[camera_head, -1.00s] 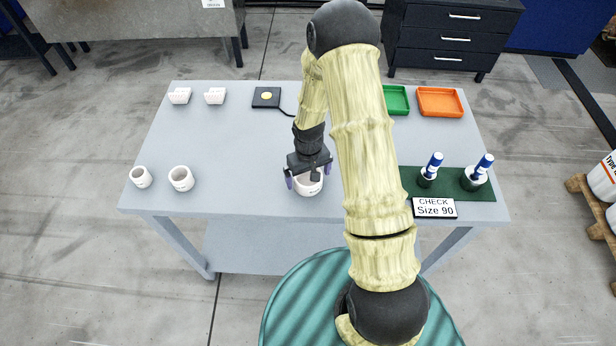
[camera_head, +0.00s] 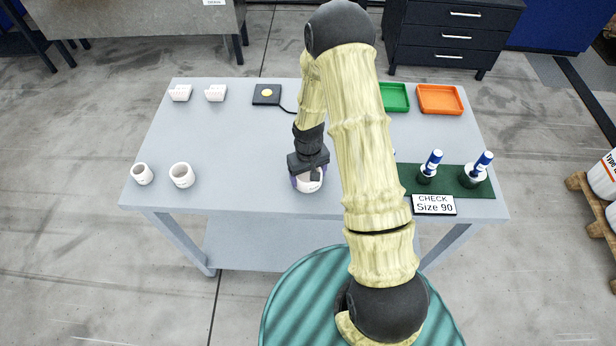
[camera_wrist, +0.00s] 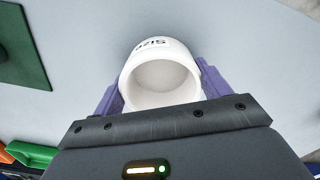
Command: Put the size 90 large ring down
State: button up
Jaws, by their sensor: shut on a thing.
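A white ring (camera_head: 310,185) with dark lettering stands near the front middle of the grey table. It shows in the wrist view (camera_wrist: 160,62) as a short white cup-like ring; "SIZE" can be read on it, but the number cannot. My gripper (camera_head: 307,178) is shut on this ring, with one purple finger against each side, as the wrist view also shows. Whether the ring touches the table or hangs just above it, I cannot tell. A sign (camera_head: 434,205) at the front right reads "CHECK Size 90".
Two blue-handled gauges (camera_head: 432,163) (camera_head: 480,170) stand on a green mat (camera_head: 452,186) at right. Two white rings (camera_head: 142,174) (camera_head: 181,175) stand front left. Green (camera_head: 394,98) and orange (camera_head: 440,99) trays lie at back right. The table between left rings and gripper is clear.

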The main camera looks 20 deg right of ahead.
aim_at(308, 181)
notch_tip(308, 181, up, 10)
jog(key=b, duration=0.2)
dwell(0.5)
dwell(0.5)
